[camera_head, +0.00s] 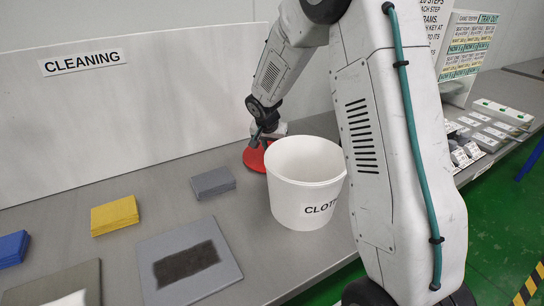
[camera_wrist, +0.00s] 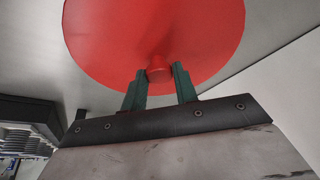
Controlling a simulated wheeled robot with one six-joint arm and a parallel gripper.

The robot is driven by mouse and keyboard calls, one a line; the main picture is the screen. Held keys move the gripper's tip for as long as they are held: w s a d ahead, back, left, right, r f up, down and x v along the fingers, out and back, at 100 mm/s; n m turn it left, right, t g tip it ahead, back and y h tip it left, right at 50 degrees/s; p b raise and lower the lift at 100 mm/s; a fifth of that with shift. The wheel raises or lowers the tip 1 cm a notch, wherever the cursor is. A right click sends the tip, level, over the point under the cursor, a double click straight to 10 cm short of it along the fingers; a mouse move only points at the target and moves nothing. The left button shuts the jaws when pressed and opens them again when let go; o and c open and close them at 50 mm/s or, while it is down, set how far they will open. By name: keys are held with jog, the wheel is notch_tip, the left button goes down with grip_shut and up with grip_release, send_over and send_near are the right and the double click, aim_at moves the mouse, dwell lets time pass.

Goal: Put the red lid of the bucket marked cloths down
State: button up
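The red lid (camera_head: 252,159) is at the back left of the white bucket (camera_head: 304,170) marked "CLOT…", partly hidden behind it. The bucket is upright and no lid is on it; the rest of its marking is turned out of sight. My gripper (camera_head: 257,141) is over the lid. In the wrist view the red lid (camera_wrist: 150,30) shows large, with its round knob between the two dark green fingers of my gripper (camera_wrist: 160,73). The fingers appear closed against the knob's sides. I cannot tell whether the lid touches the grey table (camera_head: 165,205) or hangs just above it.
A grey cloth stack (camera_head: 212,183), a yellow one (camera_head: 114,215) and a blue one (camera_head: 12,248) lie to the left. A grey mat with a dark patch (camera_head: 160,245) lies in front. A panel marked "CLEANING" (camera_head: 120,110) stands behind. Bare table shows between the stacks.

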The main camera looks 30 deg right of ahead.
grip_shut()
